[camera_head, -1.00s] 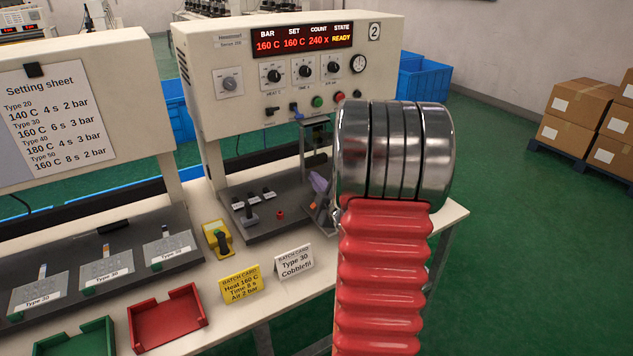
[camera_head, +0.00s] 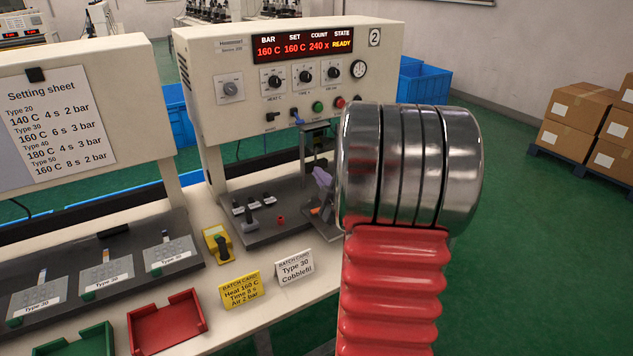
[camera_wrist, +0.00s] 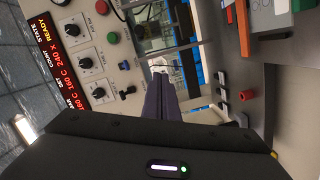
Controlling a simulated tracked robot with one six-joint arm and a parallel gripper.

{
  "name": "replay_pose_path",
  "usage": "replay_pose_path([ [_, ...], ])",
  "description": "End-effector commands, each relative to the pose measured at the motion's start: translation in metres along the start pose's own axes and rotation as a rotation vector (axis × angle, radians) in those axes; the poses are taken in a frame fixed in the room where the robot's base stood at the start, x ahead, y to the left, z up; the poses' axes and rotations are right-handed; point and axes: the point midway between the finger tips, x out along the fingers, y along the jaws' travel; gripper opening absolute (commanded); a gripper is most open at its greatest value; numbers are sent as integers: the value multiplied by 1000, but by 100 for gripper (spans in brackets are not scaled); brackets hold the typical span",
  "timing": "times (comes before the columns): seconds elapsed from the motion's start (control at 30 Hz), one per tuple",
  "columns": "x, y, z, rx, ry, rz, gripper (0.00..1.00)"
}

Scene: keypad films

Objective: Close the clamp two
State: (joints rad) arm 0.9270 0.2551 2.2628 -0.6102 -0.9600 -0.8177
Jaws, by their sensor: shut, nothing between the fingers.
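Small black parts, perhaps these levers, show at the right in the wrist view (camera_wrist: 224,92). My gripper (camera_head: 322,177) is right of the levers and apart from them, partly hidden by my arm. In the wrist view its purple fingers (camera_wrist: 161,80) are together and empty.
Machine 2's panel (camera_head: 232,88) carries knobs, buttons and a display reading READY. A red cap (camera_head: 281,220) stands on the bed. A yellow-and-black device (camera_head: 218,243), batch cards (camera_head: 241,291) and a red tray (camera_head: 166,322) are on the table. My arm hides the bed's right side.

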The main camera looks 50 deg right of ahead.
Motion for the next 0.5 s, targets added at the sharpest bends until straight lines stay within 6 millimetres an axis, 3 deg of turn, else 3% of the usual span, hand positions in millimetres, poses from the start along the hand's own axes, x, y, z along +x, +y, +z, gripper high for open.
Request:
replay_pose_path([
  [0.5,-76,13,8,-1,1,1,0],
])
